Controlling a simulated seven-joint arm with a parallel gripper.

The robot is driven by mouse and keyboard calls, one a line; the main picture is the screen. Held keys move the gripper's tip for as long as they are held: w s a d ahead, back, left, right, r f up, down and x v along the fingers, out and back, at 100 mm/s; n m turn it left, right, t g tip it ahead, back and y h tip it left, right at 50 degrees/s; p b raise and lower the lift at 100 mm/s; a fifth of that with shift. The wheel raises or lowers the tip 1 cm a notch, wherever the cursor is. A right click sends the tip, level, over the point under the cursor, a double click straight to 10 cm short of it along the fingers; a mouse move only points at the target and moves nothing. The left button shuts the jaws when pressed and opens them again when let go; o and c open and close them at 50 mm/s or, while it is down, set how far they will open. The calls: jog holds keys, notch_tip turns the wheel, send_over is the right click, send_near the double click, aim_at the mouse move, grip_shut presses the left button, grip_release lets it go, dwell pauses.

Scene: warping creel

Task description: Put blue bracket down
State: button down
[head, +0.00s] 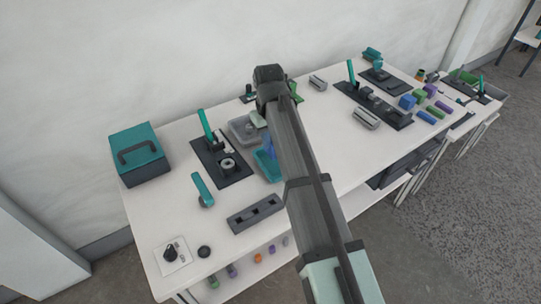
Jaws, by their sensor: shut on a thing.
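The blue bracket (268,145) shows as a small blue shape just left of my arm, over the teal tray (264,167). My gripper (264,131) is small and partly hidden behind my arm. It is shut on the blue bracket, but the fingertips are hard to make out. I cannot tell whether the bracket touches the tray or hangs above it.
A grey tray (239,131) lies just behind the teal one. A dark mat (236,176) with a teal-handled device stands left. A dark slotted block (256,214) lies in front. A teal-lidded box (140,154) is far left.

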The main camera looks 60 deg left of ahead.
aim_at(269, 153)
jog(key=shift+f, duration=3.25)
jog(key=shift+f, duration=0.15)
jog(key=c, duration=1.2)
grip_release()
notch_tip(269, 153, up, 12)
jog(key=shift+r, duration=0.15)
